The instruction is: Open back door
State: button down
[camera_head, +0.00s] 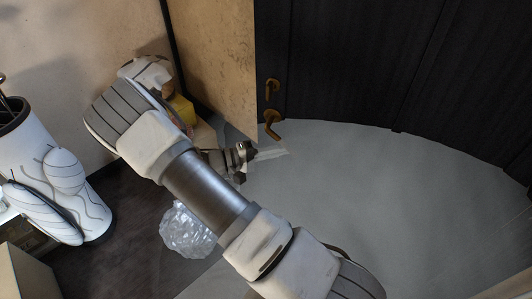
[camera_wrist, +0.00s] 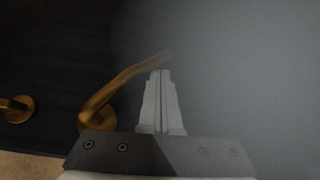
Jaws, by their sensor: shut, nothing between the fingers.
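The dark panelled door (camera_head: 350,70) fills the upper right of the head view. A brass lever handle (camera_head: 270,124) sits near its left edge, with a smaller brass fitting (camera_head: 271,88) above it. In the wrist view the lever (camera_wrist: 125,83) slants up from its round base toward my fingertips, and the smaller fitting (camera_wrist: 18,108) is at the far left. My gripper (camera_wrist: 161,75) is shut and empty, its tips beside the lever's free end; I cannot tell whether they touch. In the head view my gripper (camera_head: 252,151) is just below and left of the handle.
A tan wall (camera_head: 222,60) meets the door's left edge. A clear glass object (camera_head: 187,232) and a yellow item (camera_head: 183,109) are near my arm. Grey floor (camera_head: 400,220) is open at right.

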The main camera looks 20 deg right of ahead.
jog(key=shift+s+d, duration=0.1)
jog(key=shift+d, duration=0.65)
